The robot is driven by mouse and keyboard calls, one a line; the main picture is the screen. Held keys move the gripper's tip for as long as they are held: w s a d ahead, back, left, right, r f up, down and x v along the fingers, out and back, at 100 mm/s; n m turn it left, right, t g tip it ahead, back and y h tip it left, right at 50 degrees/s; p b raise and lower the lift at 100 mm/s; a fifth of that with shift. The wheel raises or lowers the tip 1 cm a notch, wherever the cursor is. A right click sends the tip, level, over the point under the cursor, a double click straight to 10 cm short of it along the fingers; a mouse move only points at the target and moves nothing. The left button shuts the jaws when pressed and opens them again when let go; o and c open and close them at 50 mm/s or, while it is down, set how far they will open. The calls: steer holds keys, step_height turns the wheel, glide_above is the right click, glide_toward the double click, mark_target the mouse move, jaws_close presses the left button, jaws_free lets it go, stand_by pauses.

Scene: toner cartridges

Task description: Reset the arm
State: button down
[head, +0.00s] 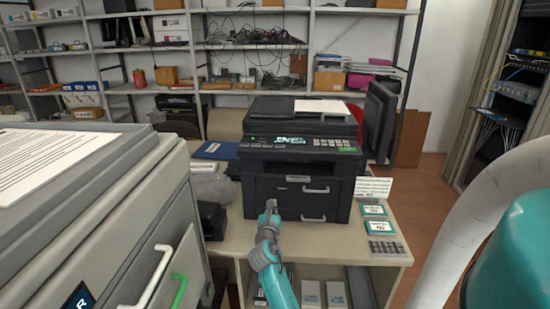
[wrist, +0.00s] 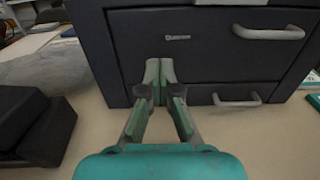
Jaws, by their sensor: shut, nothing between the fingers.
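My gripper (head: 270,207) is in front of the lower front of a black printer (head: 295,150) on the desk. In the wrist view my gripper (wrist: 159,66) has its fingertips together, with nothing between them. The fingertips point at the printer's dark drawer front (wrist: 205,60), left of its grey handle (wrist: 268,32). I cannot tell whether they touch it. A lower grey handle (wrist: 237,100) also shows. The printer's drawers look shut. My teal arm reaches up from the bottom of the head view.
A large grey printer (head: 120,215) with white and green handles fills the left. The desk (head: 345,245) holds small teal-and-white boxes (head: 376,225) and a dark monitor (head: 377,120). A black object (wrist: 35,125) stands left of my gripper. Shelves line the back wall.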

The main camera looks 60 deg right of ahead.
steer(key=s+a+f+m+t+y, duration=0.25)
steer(key=a+f, duration=0.45)
steer(key=a, duration=0.5)
steer(key=s+a+f+m+t+y, duration=0.15)
steer(key=a+f+t+y, duration=0.35)
steer(key=a, duration=0.7)
steer(key=s+a+f+m+y, duration=0.25)
steer(key=s+a, duration=0.25)
steer(key=a, duration=0.3)
steer(key=s+a+f+m+y, duration=0.1)
steer(key=s+a+m, duration=0.2)
steer(key=s+a, duration=0.3)
steer(key=s+a+r+m+y, duration=0.2)
steer(key=s+a+r+m, duration=0.3)
steer(key=s, duration=0.4)
steer(key=s+a+r+m+y, duration=0.3)
steer(key=s+a+r+m, duration=0.3)
steer(key=s+a+m, duration=0.2)
steer(key=shift+s+a+r+y, duration=0.3)
steer(key=shift+s+a, duration=0.1)
steer(key=shift+s, duration=0.35)
